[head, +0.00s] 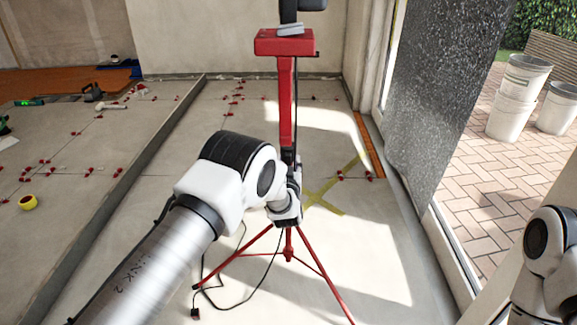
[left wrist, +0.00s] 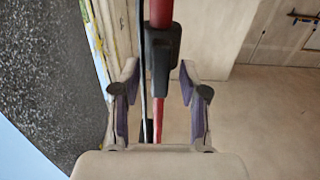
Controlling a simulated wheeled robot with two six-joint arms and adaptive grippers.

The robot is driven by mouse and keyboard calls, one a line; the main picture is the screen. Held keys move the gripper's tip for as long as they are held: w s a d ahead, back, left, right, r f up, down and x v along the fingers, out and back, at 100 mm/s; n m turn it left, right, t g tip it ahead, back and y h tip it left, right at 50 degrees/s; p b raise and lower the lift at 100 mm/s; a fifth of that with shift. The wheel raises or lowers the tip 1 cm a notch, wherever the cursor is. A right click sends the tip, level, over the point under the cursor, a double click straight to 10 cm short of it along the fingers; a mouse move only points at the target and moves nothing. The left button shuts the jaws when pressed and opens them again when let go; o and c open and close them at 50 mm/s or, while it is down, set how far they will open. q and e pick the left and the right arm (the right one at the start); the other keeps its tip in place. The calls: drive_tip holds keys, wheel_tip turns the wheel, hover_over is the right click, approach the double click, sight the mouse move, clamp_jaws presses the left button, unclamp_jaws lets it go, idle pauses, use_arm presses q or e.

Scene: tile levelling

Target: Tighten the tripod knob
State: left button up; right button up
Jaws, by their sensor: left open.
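The red tripod (head: 286,110) stands upright on the floor in the middle of the head view, its legs spread. In the left wrist view, a black collar or knob (left wrist: 161,58) sits on the red post (left wrist: 161,12); I cannot tell which part is the knob. My left gripper (left wrist: 159,68) is open, one finger on each side of the post, with the black part between and slightly beyond the fingertips. No contact shows. In the head view my left arm hides the lower post and the gripper's fingers. My right gripper is out of view.
A dark speckled panel (head: 435,85) stands to the right of the tripod. A black cable (head: 240,300) lies on the floor by the tripod legs. White buckets (head: 517,92) stand outside.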

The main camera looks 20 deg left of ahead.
use_arm(q)
clamp_jaws()
drive_tip(key=shift+m, duration=0.3)
drive_tip(key=m, duration=0.3)
drive_tip(key=shift+d, duration=0.1)
drive_tip(key=m, duration=0.4)
drive_tip(key=shift+d+m, duration=0.1)
drive_tip(key=shift+m, duration=0.3)
drive_tip(key=m, duration=0.4)
drive_tip(key=shift+f+m, duration=0.15)
drive_tip(key=shift+m, duration=0.15)
drive_tip(key=m, duration=0.4)
drive_tip(key=shift+d+f+m, duration=0.1)
drive_tip(key=shift+f+m, duration=0.05)
drive_tip(key=shift+m, duration=0.25)
